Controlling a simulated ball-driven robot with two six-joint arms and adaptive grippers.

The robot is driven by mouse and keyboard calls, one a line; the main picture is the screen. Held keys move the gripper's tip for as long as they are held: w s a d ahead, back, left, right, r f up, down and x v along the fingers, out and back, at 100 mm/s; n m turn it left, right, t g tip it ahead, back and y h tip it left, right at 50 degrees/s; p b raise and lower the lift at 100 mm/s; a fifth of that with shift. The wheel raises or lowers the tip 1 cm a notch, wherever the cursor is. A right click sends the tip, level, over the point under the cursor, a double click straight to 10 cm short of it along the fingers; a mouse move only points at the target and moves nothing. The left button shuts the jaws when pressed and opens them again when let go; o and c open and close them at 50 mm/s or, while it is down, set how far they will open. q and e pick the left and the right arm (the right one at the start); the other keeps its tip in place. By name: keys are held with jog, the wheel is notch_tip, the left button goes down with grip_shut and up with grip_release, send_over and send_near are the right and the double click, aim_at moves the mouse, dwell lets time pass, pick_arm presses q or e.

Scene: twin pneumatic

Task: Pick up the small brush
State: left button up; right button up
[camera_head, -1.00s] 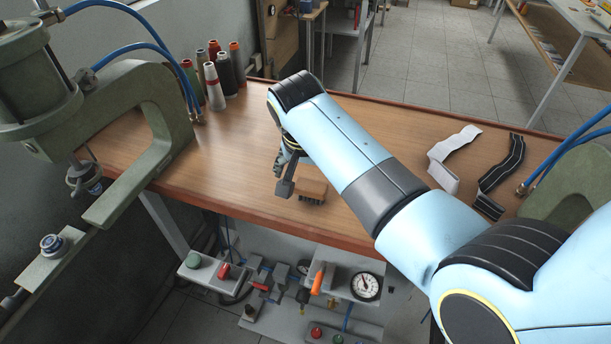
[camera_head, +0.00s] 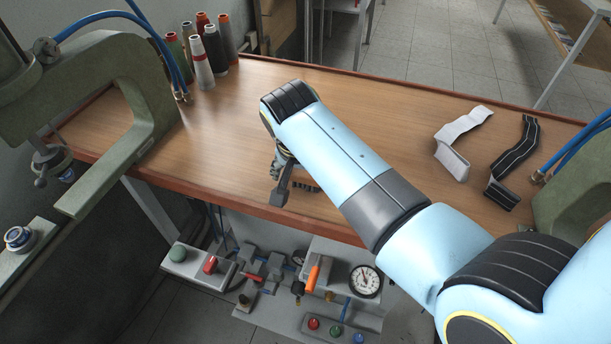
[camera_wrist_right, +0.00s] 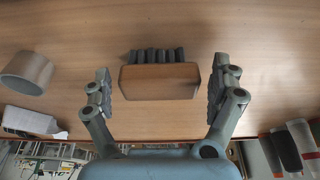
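The small brush has a wooden block and dark bristles. In the wrist view the brush (camera_wrist_right: 160,82) lies on the wooden table between the two fingers of my right gripper (camera_wrist_right: 161,92), with its bristles pointing away from the gripper's base. Both fingers are spread, with a gap between each finger and the block. In the head view my right gripper (camera_head: 281,186) is low over the table near its front edge. The arm hides most of the brush there; only dark bristles (camera_head: 305,185) show beside the gripper. My left gripper is not in view.
Several thread cones (camera_head: 205,55) stand at the back left. A white strap (camera_head: 460,140) and a black strap (camera_head: 513,165) lie to the right. Green presses (camera_head: 150,90) flank the table (camera_head: 370,110). A hollow cylinder (camera_wrist_right: 27,72) shows in the wrist view.

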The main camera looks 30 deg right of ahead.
jog(key=shift+c, duration=1)
jog(key=c, duration=0.8)
jog(key=shift+c, duration=0.2)
jog(key=shift+r+p, duration=0.6)
jog(key=shift+p, duration=0.1)
notch_tip(320, 180, up, 4)
jog(key=p, duration=0.4)
jog(key=shift+s+d+b, duration=0.25)
jog(key=shift+s, duration=0.2)
jog(key=shift+s+d+b, duration=0.2)
jog(key=shift+s+b, duration=0.05)
jog(key=shift+s, duration=0.2)
jog(key=s+d+r, duration=0.3)
jog(key=s+r, duration=0.2)
jog(key=s, duration=0.4)
jog(key=shift+d+r, duration=0.3)
jog(key=shift+r, duration=0.05)
